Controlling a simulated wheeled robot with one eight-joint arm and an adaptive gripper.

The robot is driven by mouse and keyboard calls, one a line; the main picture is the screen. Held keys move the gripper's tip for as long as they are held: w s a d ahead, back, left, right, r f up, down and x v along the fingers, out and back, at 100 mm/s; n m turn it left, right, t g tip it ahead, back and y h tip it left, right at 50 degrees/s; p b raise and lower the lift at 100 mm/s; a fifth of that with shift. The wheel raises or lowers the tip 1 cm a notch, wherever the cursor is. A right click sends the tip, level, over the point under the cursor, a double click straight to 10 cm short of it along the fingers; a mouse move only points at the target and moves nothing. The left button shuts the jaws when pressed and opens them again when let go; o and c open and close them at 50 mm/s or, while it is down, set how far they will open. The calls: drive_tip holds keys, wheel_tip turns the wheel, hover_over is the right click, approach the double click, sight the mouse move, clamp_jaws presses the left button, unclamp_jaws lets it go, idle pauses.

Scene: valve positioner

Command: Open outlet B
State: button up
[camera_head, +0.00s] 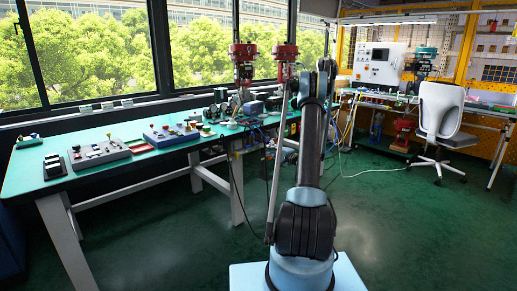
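My arm rises in the middle of the picture. Its far end, with my gripper (327,66), seems to be the small dark part at the top; the fingers are too small and hidden to make out. Two red-topped valve units stand at the bench's far end, a left one (244,52) and a right one (286,53) that my arm partly covers. Small devices and cables (240,108) lie around their feet. No label for outlet B is readable, so I cannot tell which part it is or whether it is open.
A long green bench (110,133) runs along the windows at left, holding grey control boxes (98,151) and a blue-grey box (171,135). A white chair (440,110) and a second bench stand back right.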

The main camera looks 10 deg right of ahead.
sight(255, 144)
drive_tip(key=x, duration=1.1)
drive_tip(key=shift+w+a, duration=0.15)
drive_tip(key=shift+w, duration=0.1)
clamp_jaws()
